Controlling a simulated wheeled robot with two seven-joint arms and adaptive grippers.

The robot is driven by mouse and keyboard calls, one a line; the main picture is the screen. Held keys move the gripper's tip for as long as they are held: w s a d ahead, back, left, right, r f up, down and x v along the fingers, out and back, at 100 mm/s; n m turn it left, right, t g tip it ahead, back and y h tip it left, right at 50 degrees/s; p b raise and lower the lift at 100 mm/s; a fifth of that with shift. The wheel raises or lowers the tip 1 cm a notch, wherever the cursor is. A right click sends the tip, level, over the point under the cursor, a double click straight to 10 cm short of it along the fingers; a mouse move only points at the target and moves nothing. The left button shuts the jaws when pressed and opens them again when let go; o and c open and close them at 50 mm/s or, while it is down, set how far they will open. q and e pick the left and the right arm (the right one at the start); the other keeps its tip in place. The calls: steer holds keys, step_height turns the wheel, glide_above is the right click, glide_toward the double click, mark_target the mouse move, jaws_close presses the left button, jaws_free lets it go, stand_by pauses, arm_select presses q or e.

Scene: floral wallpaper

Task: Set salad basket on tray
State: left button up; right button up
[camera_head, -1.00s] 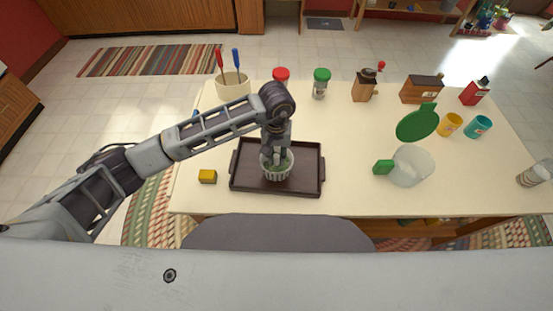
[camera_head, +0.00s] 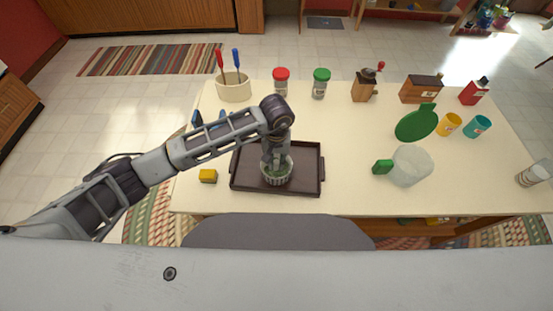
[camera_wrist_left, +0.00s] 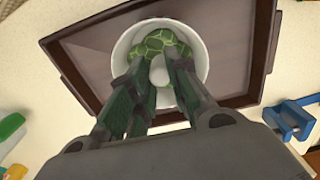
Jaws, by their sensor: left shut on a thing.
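The salad basket (camera_head: 277,175) is a small white ribbed bowl with green contents. It is at the middle of the dark brown tray (camera_head: 306,183) in the head view; whether its base touches the tray is hard to tell. My left gripper (camera_head: 277,159) points down into the basket and is shut on it. In the left wrist view, the fingers (camera_wrist_left: 158,85) reach inside the white rim of the basket (camera_wrist_left: 202,57), over the green contents, with the tray (camera_wrist_left: 238,50) around it. My right gripper is not in view.
A yellow block (camera_head: 208,176) lies left of the tray. A utensil crock (camera_head: 233,88), red-lidded jar (camera_head: 281,83), green-lidded jar (camera_head: 320,84) and grinder (camera_head: 364,87) line the back.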

arm_select(q)
steer(key=shift+f, duration=0.15)
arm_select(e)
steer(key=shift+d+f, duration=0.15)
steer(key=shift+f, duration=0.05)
arm_select(q)
steer(key=o, duration=0.7)
steer(key=shift+c, duration=0.2)
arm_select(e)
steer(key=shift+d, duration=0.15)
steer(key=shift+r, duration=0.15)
arm_select(q)
steer(key=shift+r, duration=0.85)
step_height(320, 180, up, 11)
steer(key=b, duration=0.2)
steer(key=shift+f, duration=0.15)
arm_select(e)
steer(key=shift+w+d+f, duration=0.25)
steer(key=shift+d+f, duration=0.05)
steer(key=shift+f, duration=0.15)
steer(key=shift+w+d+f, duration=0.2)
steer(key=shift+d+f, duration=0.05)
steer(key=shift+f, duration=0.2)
